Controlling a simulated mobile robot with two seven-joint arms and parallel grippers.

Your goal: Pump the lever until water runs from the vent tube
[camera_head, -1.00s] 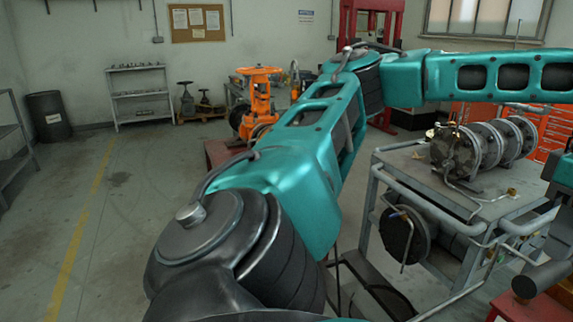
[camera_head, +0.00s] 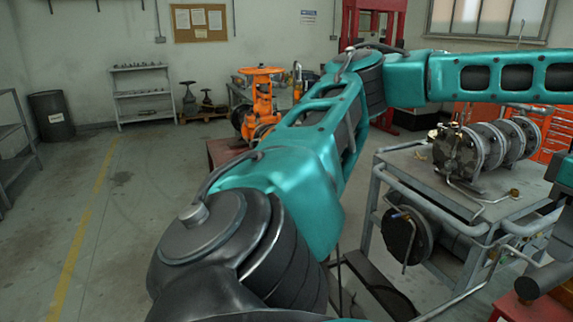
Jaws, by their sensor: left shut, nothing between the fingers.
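My left arm reaches from the bottom middle up and out past the right edge. A dark part, apparently of my left gripper (camera_head: 560,168), shows at the right edge; its fingers are hard to make out, and it holds nothing visible. My right gripper is not in view. A thin bent tube (camera_head: 467,197), possibly the vent tube, lies by a flanged metal valve assembly (camera_head: 456,152) on a grey bench (camera_head: 417,168). No running water shows. A red block (camera_head: 525,312) with a grey cylinder (camera_head: 545,279) above it is cut off at the lower right. I cannot make out the lever.
A dark drum with a bent rod (camera_head: 399,238) is under the bench. An orange valve (camera_head: 262,105) stands on a red stand behind my arm. Shelves (camera_head: 143,94) and a black bin (camera_head: 52,116) stand at the back left. The left floor is clear.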

